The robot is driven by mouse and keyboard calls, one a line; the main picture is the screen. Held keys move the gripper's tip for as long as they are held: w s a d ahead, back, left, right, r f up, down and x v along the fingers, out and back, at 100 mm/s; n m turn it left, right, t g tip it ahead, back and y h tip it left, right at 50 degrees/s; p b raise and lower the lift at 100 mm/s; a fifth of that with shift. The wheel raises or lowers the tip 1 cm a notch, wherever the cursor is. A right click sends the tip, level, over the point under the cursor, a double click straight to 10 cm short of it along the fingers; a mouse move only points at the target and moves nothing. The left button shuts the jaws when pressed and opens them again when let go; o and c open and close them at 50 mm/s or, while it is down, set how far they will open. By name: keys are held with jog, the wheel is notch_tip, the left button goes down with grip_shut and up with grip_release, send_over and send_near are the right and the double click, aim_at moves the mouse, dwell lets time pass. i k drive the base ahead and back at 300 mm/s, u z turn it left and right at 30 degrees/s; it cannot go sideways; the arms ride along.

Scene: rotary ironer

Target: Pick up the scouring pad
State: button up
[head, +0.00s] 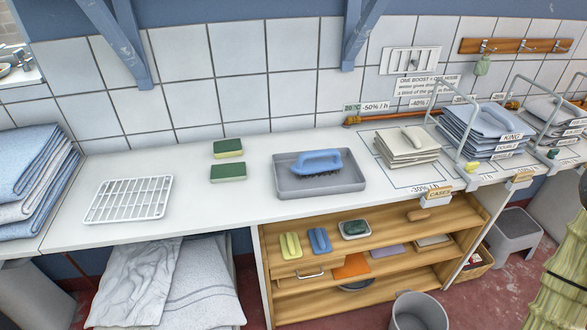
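Two green-topped pads lie flat on the white counter (110,222), left of the grey tray. The rear pad (228,147) shows a pale yellow layer under its green top. My gripper is not in view.
A grey tray (348,184) holding a blue brush (316,162) stands close right of the pads. A white wire rack (129,198) lies to the left. Folded linens (407,147) are farther right. Blue brackets (113,40) hang above. An open wooden shelf (400,270) is below.

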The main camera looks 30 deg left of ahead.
aim_at(236, 171)
jog(key=z, duration=2.2)
jog(key=k, duration=1.7)
jog(key=u, duration=1.6)
